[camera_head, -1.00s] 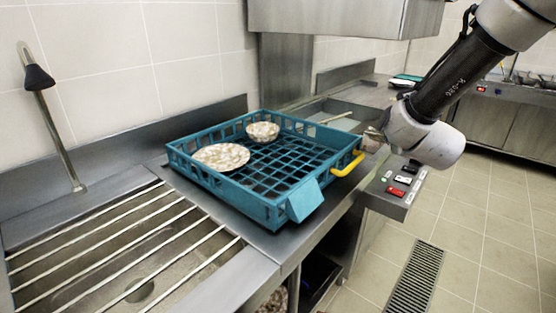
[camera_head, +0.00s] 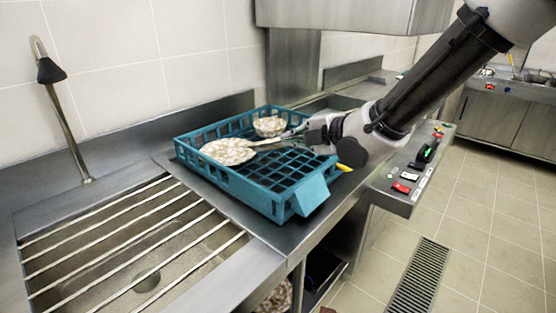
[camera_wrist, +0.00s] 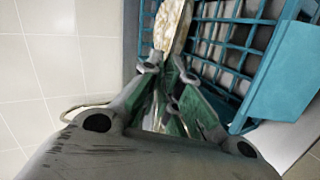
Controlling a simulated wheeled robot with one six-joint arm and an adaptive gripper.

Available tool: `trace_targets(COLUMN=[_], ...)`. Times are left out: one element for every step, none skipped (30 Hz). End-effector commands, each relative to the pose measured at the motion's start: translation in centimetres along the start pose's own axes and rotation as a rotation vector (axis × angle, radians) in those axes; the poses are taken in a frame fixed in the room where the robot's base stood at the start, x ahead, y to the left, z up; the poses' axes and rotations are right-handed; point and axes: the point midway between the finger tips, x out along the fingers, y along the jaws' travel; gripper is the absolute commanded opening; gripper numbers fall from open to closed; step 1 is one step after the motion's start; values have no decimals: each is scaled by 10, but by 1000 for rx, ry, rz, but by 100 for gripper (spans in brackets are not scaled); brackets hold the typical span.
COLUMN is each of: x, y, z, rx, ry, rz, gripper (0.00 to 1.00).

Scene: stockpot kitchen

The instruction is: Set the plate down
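My gripper (camera_head: 298,136) is over the right rear part of the blue crate (camera_head: 255,195). It appears shut on a pale plate (camera_head: 267,141), seen almost edge-on as a thin strip pointing left. In the wrist view, a speckled face and pale rim of the plate (camera_wrist: 169,24) show just past the fingertips (camera_wrist: 170,68). The grip itself is partly hidden. A speckled plate (camera_head: 226,152) lies in the crate's left part, and the held plate's far end overlaps it in view. I cannot tell whether they touch.
A speckled bowl (camera_head: 269,126) sits at the crate's back, close to my gripper. The crate's front and right grid is bare. A barred sink (camera_head: 130,245) lies left, and a switch panel (camera_head: 415,175) right.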

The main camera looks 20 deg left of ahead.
Motion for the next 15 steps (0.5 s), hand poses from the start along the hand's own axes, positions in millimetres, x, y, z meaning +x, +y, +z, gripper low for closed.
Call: trace_targets(x=[4, 7, 10, 13, 15, 17, 18, 20, 21, 22, 24, 27, 29, 31, 34], y=[-10, -16, -23, -28, -33, -38, -40, -42, -46, -49, -52, -58, -64, -68, -74], z=[1, 2, 3, 4, 4, 5, 5, 6, 6, 6, 7, 8, 8, 9, 10], rx=[-1, 0, 1, 1, 1, 0, 0, -1, -1, -1, -1, 0, 0, 0, 1], ry=[-1, -1, -2, -2, -2, -1, -2, -1, -1, -1, -1, -1, -2, -2, -2], rz=[-3, -4, -5, -4, -4, -3, -2, 0, 0, -1, -2, -2, -4, -2, -3], gripper=[0, 0, 0, 0, 0, 0, 0, 0, 0, 0, 0, 0, 0, 0, 0])
